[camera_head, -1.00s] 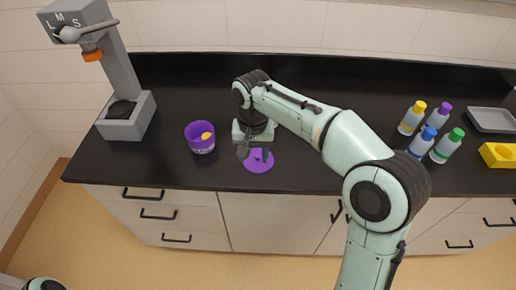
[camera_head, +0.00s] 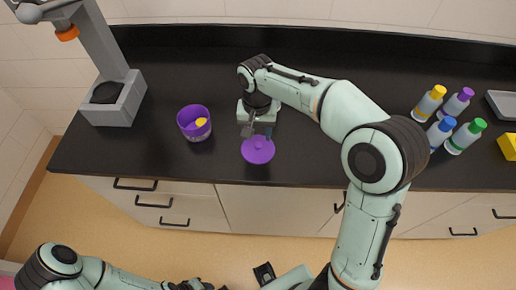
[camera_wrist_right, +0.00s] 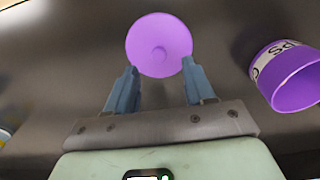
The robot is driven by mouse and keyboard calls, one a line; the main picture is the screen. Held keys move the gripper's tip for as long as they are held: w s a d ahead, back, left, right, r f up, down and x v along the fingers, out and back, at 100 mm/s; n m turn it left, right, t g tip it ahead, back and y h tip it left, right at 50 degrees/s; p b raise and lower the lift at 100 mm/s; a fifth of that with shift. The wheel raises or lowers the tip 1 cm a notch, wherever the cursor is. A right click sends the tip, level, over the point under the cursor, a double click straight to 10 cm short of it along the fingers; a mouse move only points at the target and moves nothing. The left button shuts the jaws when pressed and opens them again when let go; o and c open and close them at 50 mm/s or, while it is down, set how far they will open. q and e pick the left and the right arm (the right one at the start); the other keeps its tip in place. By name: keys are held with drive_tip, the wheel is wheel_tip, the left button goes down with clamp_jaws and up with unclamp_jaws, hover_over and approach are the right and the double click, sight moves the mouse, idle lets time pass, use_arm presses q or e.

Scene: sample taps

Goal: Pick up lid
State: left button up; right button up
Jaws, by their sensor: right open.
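The lid is a flat purple disc with a small knob in its middle, lying on the black counter (camera_head: 330,172) near the front edge. It shows in the head view (camera_head: 258,152) and in the right wrist view (camera_wrist_right: 158,35). My right gripper (camera_head: 258,131) is over the back part of the lid. In the wrist view the right gripper (camera_wrist_right: 160,68) is open, with its two blue fingers apart on either side of the lid's near part and nothing gripped. My left arm is low at the bottom left; its gripper's jaws are not clear.
A purple cup (camera_head: 194,130) with something yellow inside stands left of the lid. A grey tap stand (camera_head: 115,100) is at the far left. Several capped bottles (camera_head: 440,130), a grey tray (camera_head: 503,104) and a yellow block (camera_head: 508,146) are at the right. Counter around the lid is clear.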

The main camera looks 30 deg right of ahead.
sight(258, 144)
drive_tip(key=shift+w+d+f, duration=0.1)
drive_tip(key=shift+f, duration=1.3)
drive_tip(key=shift+d+f, duration=0.1)
drive_tip(key=shift+f, duration=1.25)
clamp_jaws()
